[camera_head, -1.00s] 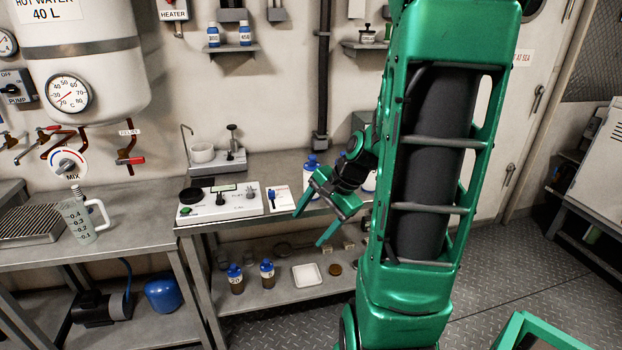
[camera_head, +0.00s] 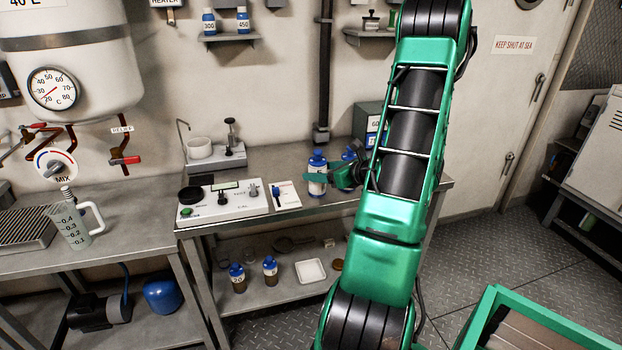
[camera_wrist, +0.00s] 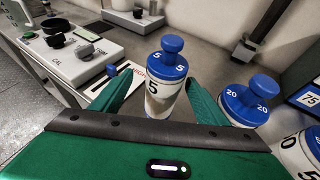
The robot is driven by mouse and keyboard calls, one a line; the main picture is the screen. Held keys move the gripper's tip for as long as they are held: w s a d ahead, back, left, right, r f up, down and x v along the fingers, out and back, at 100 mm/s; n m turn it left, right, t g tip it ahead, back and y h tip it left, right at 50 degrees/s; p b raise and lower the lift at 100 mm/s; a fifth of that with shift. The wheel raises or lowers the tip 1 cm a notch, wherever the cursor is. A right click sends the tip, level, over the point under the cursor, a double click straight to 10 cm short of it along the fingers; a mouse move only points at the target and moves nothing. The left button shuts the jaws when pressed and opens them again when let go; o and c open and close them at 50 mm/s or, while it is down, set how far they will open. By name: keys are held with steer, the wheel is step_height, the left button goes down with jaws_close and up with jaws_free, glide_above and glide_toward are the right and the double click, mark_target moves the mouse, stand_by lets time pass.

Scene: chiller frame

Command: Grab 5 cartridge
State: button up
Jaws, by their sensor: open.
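The 5 cartridge (camera_wrist: 165,78) is white with a blue cap and knob, and stands upright on the bench in the wrist view. It also shows in the head view (camera_head: 317,182). My gripper (camera_wrist: 158,92) is open, with one green finger to the left of the cartridge and one to the right.
A 20 cartridge (camera_wrist: 245,100) stands close to the right finger, with another blue-capped one at the right edge. A white instrument panel (camera_head: 225,203) and a card (camera_head: 287,195) lie to the left. The lower shelf holds two blue-capped bottles (camera_head: 270,270) and a white tray (camera_head: 310,271).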

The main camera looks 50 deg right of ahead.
mark_target(310, 170)
steer(key=shift+w+d+f, duration=0.25)
steer(key=shift+w, duration=0.2)
steer(key=shift+w+d+f, duration=0.25)
steer(key=shift+w, duration=0.2)
steer(key=shift+x, duration=2.4)
steer(key=c, duration=1.2)
